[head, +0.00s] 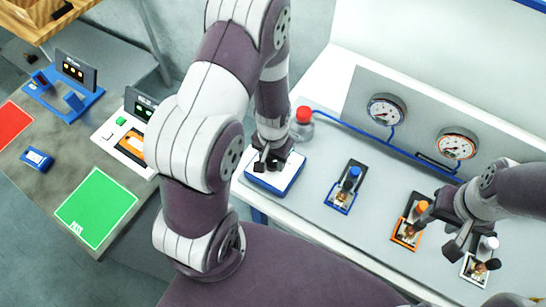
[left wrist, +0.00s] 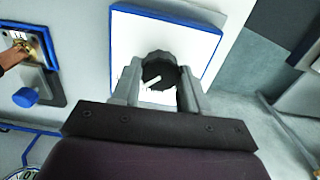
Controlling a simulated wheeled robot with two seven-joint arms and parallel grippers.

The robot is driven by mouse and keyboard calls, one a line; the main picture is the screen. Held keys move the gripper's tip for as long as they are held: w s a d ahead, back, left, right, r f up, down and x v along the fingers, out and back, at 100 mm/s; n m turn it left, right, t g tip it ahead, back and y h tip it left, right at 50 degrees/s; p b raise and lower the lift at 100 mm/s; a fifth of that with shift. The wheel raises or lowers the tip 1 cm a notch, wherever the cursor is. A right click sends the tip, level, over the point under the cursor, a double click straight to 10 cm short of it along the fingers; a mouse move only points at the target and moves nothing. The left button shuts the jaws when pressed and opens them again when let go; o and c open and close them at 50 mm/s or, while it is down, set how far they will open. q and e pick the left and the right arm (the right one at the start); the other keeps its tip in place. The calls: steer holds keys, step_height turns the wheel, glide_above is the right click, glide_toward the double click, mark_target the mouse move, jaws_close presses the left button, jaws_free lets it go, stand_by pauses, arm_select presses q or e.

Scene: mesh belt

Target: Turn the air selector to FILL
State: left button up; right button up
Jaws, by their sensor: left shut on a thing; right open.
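The air selector is a white box with blue edges (head: 290,182) on the grey bench, below the end of my left arm. In the left wrist view its white face (left wrist: 196,42) carries a dark round knob (left wrist: 157,68) with a white pointer line. My left gripper (head: 272,158) is shut on this knob, one finger on each side, also seen in the left wrist view (left wrist: 158,85). Dark lettering on the face is mostly hidden by the gripper and unreadable. My right gripper (head: 442,230) is open and empty, near the orange and white valves.
Blue (head: 343,197), orange (head: 408,232) and white (head: 479,266) framed valves stand along the bench. Two gauges (head: 386,110) (head: 457,146) sit on the back panel. A red-capped bottle (head: 302,124) with a blue hose stands behind the selector. Another table with a green pad (head: 96,208) is at left.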

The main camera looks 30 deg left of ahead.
arm_select(q)
steer(key=shift+n, duration=0.3)
steer(key=n, duration=0.3)
steer(key=shift+w+r+n+p, duration=0.1)
steer(key=shift+n+p, duration=0.2)
steer(key=shift+n, duration=0.1)
steer(key=n, duration=0.4)
steer(key=shift+n, duration=0.3)
steer(key=n+p, duration=0.1)
steer(key=n, duration=0.3)
steer(key=shift+a, duration=0.1)
steer(key=shift+n, duration=2.5)
steer(key=o, duration=1.1)
steer(key=shift+c, duration=0.2)
